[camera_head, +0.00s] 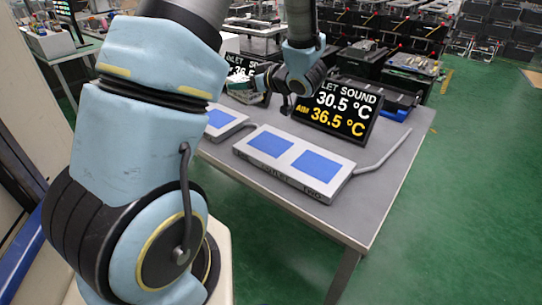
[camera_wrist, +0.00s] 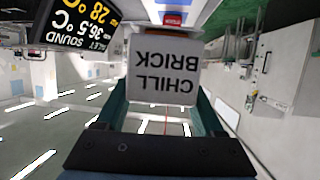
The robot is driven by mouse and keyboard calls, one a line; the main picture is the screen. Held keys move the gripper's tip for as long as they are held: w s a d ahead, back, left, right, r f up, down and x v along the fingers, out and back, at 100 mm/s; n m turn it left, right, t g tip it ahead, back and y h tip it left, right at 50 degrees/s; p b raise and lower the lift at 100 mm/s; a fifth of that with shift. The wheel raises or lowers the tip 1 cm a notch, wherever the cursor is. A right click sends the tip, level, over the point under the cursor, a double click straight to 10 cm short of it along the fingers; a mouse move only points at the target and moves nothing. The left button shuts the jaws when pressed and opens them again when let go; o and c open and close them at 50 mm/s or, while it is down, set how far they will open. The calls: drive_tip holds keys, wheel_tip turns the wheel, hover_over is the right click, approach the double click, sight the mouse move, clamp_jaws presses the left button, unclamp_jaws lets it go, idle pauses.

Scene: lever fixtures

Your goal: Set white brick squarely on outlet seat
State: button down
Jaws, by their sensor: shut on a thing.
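The white brick (camera_wrist: 163,75) fills the middle of the wrist view and reads "CHILL BRICK" upside down. My gripper (camera_wrist: 163,100) is shut on it, with a dark teal finger at each side. In the head view my gripper (camera_head: 248,92) is small, held above the far left part of the table, and the brick is hard to make out there. The outlet seat unit (camera_head: 240,152) is a pale slab on the table with two blue square pads (camera_head: 317,165). Lettering on its front edge seems to include "OUTLET". The brick is apart from these pads.
A second slab with a blue pad (camera_head: 219,118) lies left, partly behind my arm. A display (camera_head: 338,108) behind the slab reads 30.5 °C, aim 36.5 °C. An inlet display (camera_wrist: 75,22) also stands nearby. A grey handle (camera_head: 383,152) sticks out right. The table's (camera_head: 345,222) front right is bare.

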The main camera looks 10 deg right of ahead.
sight(258, 99)
drive_tip(key=shift+n+g+y, duration=0.6)
drive_tip(key=shift+n+y, duration=0.1)
drive_tip(key=s+d, duration=0.2)
drive_tip(key=s+d+f+b, duration=0.1)
drive_tip(key=s+d, duration=0.1)
drive_tip(key=s+d+b, duration=0.1)
drive_tip(key=s+d, duration=0.1)
drive_tip(key=shift+f, duration=0.3)
drive_tip(key=shift+s+d+f, duration=0.1)
drive_tip(key=shift+s+f, duration=0.05)
drive_tip(key=shift+f, duration=0.15)
wheel_tip(258, 99, down, 9)
drive_tip(key=shift+f+p, duration=0.15)
drive_tip(key=shift+p, duration=0.4)
drive_tip(key=shift+f, duration=0.15)
unclamp_jaws()
